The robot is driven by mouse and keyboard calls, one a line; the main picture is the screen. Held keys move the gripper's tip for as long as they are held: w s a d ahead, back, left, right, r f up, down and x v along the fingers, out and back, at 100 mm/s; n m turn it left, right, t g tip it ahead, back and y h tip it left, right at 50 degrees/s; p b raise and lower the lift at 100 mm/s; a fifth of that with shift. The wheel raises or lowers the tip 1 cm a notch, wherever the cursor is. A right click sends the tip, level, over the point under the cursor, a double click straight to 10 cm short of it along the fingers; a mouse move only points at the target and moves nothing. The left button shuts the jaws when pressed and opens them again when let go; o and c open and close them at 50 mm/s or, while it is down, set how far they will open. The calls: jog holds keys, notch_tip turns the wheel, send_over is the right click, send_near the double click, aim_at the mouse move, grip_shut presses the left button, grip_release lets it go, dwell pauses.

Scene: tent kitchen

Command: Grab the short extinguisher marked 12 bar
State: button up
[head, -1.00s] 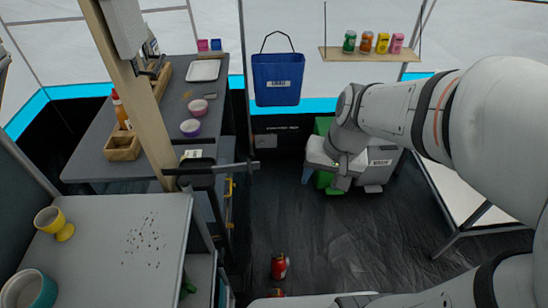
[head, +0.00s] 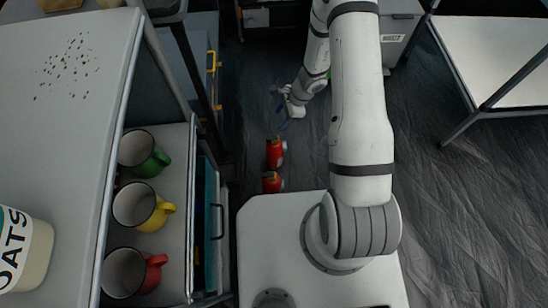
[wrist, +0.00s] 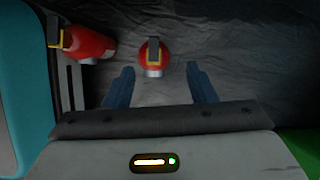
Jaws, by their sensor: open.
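Two red extinguishers stand on the dark floor in the head view, one farther from my base (head: 275,153) and one nearer to it (head: 272,184). My gripper (head: 281,108) is open and empty, just beyond the farther one. In the wrist view, one red extinguisher (wrist: 153,60) with a yellowish top sits ahead, in line with the gap between my blue fingers (wrist: 160,78). The other red extinguisher (wrist: 92,45) is to the left, outside the fingers, and looks longer from this angle. No 12 bar marking is readable on either.
A shelf unit (head: 185,215) with green, yellow and red mugs stands left of the extinguishers. In the wrist view, a teal panel (wrist: 18,90) is close at the left. The floor (head: 440,210) to the right is clear up to a white-topped table (head: 490,55).

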jog(key=m+b, duration=0.1)
jog(key=b, duration=0.1)
send_over(276, 138)
jog(key=d, duration=0.2)
notch_tip(276, 138, down, 8)
jog(key=shift+a+f, duration=0.1)
jog(key=x, duration=0.1)
jog(key=b+x, duration=0.1)
jog(key=x, duration=0.1)
jog(key=b+x, duration=0.1)
jog(key=x, duration=0.1)
jog(key=shift+d+f, duration=0.25)
jog(key=shift+d, duration=0.05)
jog(key=shift+r, duration=0.1)
jog(key=shift+c, duration=0.5)
grip_shut()
